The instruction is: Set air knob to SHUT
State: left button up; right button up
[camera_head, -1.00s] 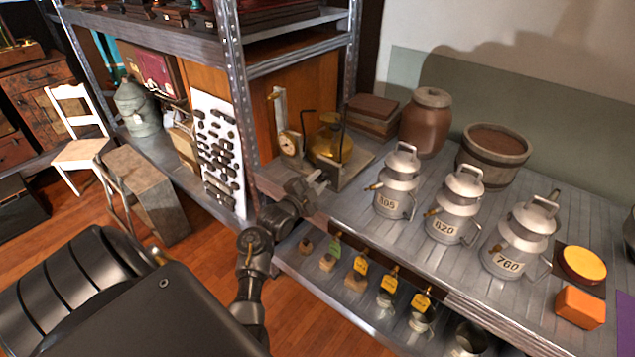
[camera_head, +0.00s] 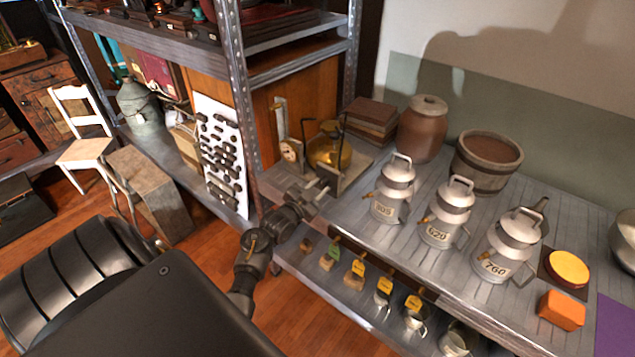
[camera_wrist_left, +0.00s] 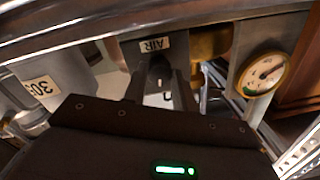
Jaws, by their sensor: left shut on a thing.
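The air knob (camera_wrist_left: 158,72) is a dark knob under a small plate marked AIR (camera_wrist_left: 154,45), which appears upside down in the left wrist view. My left gripper (camera_wrist_left: 158,92) is shut on the knob, one finger on each side. In the head view my left gripper (camera_head: 322,190) reaches the front of the brass-vessel apparatus (camera_head: 328,152) at the bench's left end; the knob is too small to make out there. Small white marks show by the knob, but I cannot read its setting. My right gripper is not in view.
A round dial gauge (camera_wrist_left: 264,74) sits beside the knob. A metal shelf post (camera_head: 238,110) rises left of the apparatus. Tagged items fill the lower shelf.

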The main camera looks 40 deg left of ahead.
pick_arm(q)
jog(key=shift+r+n+p, duration=0.2)
jog(key=shift+n+p, duration=0.5)
jog(key=shift+n, duration=0.2)
jog(key=shift+n+p, duration=1)
jog(key=shift+n, duration=0.2)
jog(key=shift+n+h+p, duration=0.3)
jog(key=shift+n, duration=0.2)
jog(key=n+p, duration=0.2)
jog(key=n, duration=0.1)
jog(key=shift+n, duration=0.3)
jog(key=shift+n+h+p, duration=0.3)
jog(key=shift+n+p, duration=0.2)
jog(key=shift+n, duration=0.3)
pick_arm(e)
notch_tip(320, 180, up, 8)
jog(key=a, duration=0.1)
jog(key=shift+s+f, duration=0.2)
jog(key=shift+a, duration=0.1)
pick_arm(q)
jog(key=o, duration=1)
jog(key=shift+f, duration=0.1)
jog(key=shift+c, duration=0.2)
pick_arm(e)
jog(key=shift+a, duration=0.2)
